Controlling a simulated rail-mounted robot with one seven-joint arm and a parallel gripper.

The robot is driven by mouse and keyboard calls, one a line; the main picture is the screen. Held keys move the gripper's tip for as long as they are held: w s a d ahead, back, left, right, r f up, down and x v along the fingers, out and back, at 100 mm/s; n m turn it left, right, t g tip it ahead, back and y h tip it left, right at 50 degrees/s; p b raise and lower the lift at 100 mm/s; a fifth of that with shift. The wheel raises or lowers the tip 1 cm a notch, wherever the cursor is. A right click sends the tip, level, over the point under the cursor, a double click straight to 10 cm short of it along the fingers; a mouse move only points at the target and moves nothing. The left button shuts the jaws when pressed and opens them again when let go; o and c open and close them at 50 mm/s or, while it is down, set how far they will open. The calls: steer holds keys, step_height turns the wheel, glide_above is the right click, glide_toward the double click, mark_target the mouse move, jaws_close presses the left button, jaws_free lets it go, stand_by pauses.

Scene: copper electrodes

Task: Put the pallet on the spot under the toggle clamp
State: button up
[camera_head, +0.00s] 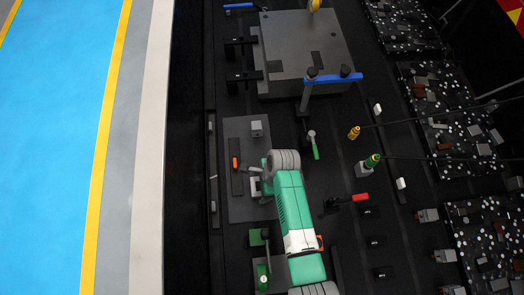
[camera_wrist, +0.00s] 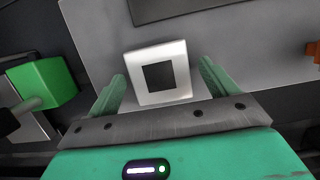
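A silver square pallet with a dark square centre (camera_wrist: 180,90) lies ahead of my gripper in the wrist view. My gripper (camera_wrist: 161,68) has its two green fingers apart, one on each side of the pallet, with a narrow gap visible at the right. In the head view my gripper (camera_head: 257,186) is over the lower right part of a grey plate (camera_head: 235,207). A small clamp-like part with an orange-red handle (camera_head: 236,163) is on that plate; its orange handle (camera_wrist: 314,50) shows at the right edge of the wrist view. The spot under a clamp cannot be made out.
A light grey cube (camera_head: 257,129) stands on the plate's upper part. A green block (camera_wrist: 43,83) is left of my gripper in the wrist view. Levers with a green handle (camera_head: 315,152) and a red handle (camera_head: 360,197) stand right of the plate. A grey box (camera_head: 300,80) is above.

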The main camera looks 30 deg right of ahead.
steer(key=v, duration=1.2)
steer(key=shift+r+p, duration=0.2)
steer(key=shift+p, duration=0.2)
